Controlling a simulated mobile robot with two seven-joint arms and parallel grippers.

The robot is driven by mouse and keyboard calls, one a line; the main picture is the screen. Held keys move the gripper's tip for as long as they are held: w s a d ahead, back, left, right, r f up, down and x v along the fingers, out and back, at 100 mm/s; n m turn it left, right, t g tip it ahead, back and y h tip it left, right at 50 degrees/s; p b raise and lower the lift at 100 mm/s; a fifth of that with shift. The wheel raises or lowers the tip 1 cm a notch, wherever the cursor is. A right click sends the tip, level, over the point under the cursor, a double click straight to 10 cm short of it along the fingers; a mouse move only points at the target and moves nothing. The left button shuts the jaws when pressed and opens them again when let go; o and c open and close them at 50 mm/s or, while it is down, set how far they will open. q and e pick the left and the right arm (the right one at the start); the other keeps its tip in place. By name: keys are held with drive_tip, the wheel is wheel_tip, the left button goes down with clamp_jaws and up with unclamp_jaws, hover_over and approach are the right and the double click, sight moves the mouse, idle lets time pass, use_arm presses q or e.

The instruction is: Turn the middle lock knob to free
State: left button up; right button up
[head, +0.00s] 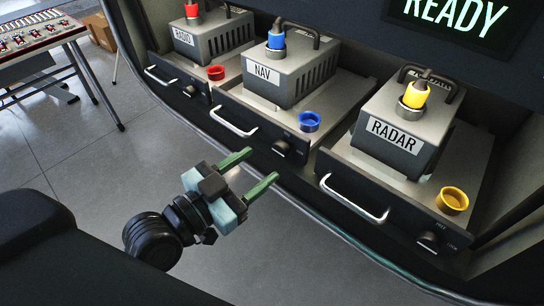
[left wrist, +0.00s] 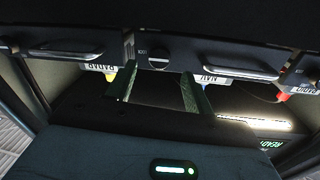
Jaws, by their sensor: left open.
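The middle lock knob (head: 283,148) is a dark round knob on the front of the NAV drawer, right of that drawer's handle (head: 234,124). It also shows in the left wrist view (left wrist: 157,57), which is upside down. My left gripper (head: 261,166) is open and empty, with its two green fingers pointing toward the drawer fronts. In the head view the fingertips are just below and left of the middle knob. In the left wrist view the fingers (left wrist: 158,73) straddle the line to the knob, apparently without touching it. The knob's setting is too small to tell. My right gripper is not in view.
The RADAR drawer's handle (head: 354,198) and knob (head: 428,241) lie to the right. The RADIO drawer's knob (head: 189,91) lies to the left. Grey NAV (head: 290,75) and RADAR (head: 400,135) boxes stand on the drawers. The floor left of my gripper is clear.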

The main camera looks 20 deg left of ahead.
sight(278, 151)
use_arm(q)
drive_tip(key=shift+x, duration=2.3)
drive_tip(key=shift+r, duration=0.1)
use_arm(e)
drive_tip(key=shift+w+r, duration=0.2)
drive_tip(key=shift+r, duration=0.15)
